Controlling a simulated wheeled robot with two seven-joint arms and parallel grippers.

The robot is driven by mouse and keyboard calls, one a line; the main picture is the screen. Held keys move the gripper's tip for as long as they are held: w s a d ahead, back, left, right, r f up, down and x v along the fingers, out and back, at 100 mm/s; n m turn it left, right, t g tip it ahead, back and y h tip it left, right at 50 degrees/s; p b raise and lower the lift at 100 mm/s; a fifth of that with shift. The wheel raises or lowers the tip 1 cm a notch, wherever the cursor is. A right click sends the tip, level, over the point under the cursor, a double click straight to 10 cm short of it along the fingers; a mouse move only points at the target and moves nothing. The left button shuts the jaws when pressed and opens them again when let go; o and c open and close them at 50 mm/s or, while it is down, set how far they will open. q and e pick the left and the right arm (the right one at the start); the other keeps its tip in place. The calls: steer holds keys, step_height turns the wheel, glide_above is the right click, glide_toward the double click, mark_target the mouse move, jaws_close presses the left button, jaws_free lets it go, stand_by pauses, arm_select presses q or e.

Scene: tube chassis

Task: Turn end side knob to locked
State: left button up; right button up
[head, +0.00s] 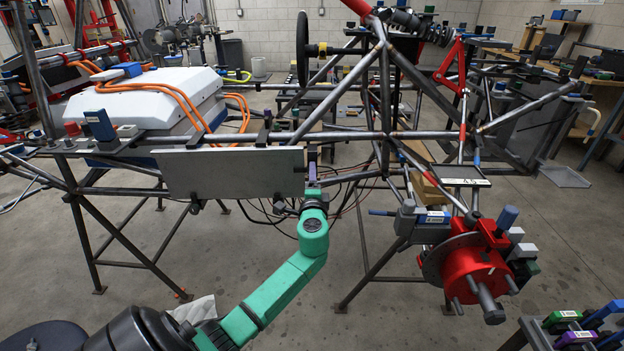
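Which part is the end side knob I cannot tell. Several coloured knob-like parts show in the head view. A blue one (508,217) stands above the red hub (474,268) at the right end of the tube chassis (400,134). Another blue one (99,125) is on the chassis at the left, beside a small red one (71,128). My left arm is green and rises from the lower left. Its gripper (312,188) is at the right edge of a grey panel, just below a small purple part (312,168). Its fingers are too small to read. My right gripper is out of view.
The grey panel (230,173) hangs on the chassis's near side. A white box (145,98) with orange cables sits at the left. Dark cables hang behind my gripper. Several coloured clamp-like parts (575,338) lie at the lower right. The floor below the chassis is mostly open.

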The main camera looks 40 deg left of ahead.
arm_select(q)
steer(key=v, duration=1.4)
steer(key=shift+s+d, duration=0.2)
steer(key=shift+s, duration=0.05)
